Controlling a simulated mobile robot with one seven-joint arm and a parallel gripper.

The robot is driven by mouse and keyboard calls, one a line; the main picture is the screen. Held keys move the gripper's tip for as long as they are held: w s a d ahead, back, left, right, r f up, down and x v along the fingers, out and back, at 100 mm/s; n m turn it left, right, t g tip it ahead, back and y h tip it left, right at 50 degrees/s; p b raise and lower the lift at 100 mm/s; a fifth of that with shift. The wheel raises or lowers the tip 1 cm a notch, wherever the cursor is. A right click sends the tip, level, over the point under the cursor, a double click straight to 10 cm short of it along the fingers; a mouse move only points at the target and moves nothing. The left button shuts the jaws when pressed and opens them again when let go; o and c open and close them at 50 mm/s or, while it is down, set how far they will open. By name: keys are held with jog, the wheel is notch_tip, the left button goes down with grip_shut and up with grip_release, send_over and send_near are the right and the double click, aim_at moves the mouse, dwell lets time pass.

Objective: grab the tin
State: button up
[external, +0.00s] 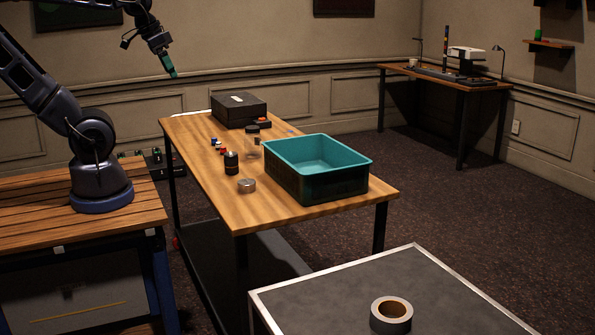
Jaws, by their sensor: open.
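A small round silver tin (246,185) lies flat on the wooden table (215,170), near its left edge and left of a teal-lined bin. My gripper (170,70) is high in the air at the upper left, well above and behind the table and far from the tin. It points downward with teal fingertips, is open, and nothing shows between the fingers. The gap between them is too small to make out here.
A dark bin with teal inside (318,180) stands right of the tin. A black cylinder (231,163) and a clear jar (252,148) stand behind it. A black box (238,110) is at the far end. A tape roll (391,313) lies on the grey-topped table.

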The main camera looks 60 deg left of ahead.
jog(key=w+f+m+g, duration=0.1)
jog(key=w+f+m, duration=0.35)
jog(key=w, duration=0.25)
jog(key=m+g, duration=0.4)
jog(key=m, duration=1.2)
send_over(246, 181)
notch_tip(246, 181, down, 24)
jog(key=shift+d+f, duration=0.15)
jog(key=shift+f, duration=4.8)
jog(key=c, duration=1.1)
jog(key=shift+r, duration=0.1)
